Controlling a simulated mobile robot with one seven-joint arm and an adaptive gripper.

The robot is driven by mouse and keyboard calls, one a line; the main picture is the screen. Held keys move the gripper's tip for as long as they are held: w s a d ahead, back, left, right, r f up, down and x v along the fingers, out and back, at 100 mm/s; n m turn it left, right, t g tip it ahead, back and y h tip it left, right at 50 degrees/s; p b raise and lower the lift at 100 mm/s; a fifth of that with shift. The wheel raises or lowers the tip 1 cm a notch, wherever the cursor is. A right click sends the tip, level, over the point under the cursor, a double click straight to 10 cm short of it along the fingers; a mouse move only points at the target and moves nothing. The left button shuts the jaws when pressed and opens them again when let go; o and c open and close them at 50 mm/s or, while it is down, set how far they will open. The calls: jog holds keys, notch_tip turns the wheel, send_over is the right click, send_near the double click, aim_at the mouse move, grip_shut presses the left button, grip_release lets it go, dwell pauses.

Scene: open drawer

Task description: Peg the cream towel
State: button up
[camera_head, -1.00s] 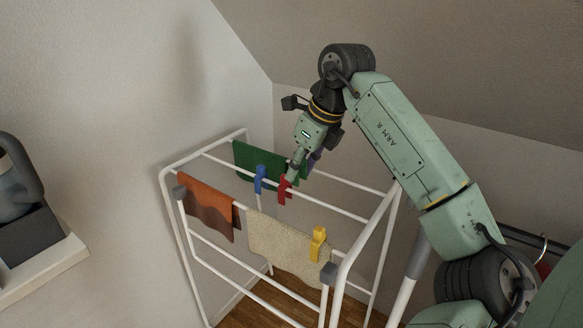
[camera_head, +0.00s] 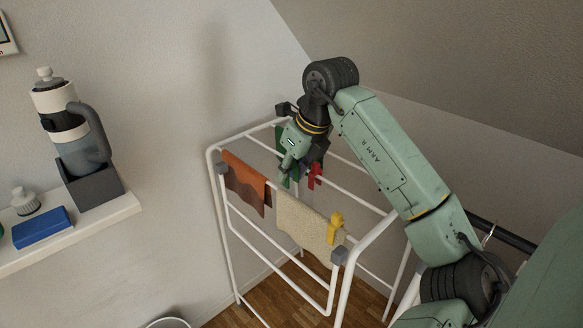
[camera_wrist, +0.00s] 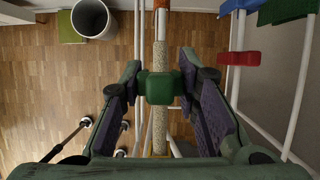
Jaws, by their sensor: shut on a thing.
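The cream towel (camera_head: 305,222) hangs over the front rail of the white drying rack; it also shows from above as a narrow strip in the wrist view (camera_wrist: 160,60). A yellow peg (camera_head: 335,228) sits on its right end. My gripper (camera_head: 282,176) is over the front rail near the towel's left end. In the wrist view its purple-padded fingers are shut on a green peg (camera_wrist: 160,88), lined up over the towel strip. I cannot tell whether the peg touches the towel.
An orange towel (camera_head: 245,183) hangs left on the same rail. A red peg (camera_head: 315,176) and a green towel (camera_head: 281,140) are behind; a blue peg (camera_wrist: 237,30) shows in the wrist view. A shelf (camera_head: 110,213) is at left, a bin (camera_wrist: 90,18) on the floor.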

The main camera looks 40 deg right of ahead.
aim_at(291, 196)
jog(key=shift+f+b, duration=0.15)
jog(key=shift+b, duration=0.25)
jog(key=shift+f+b, duration=3.35)
jog(key=shift+f, duration=0.25)
jog(key=o, duration=0.9)
jog(key=v, duration=1.2)
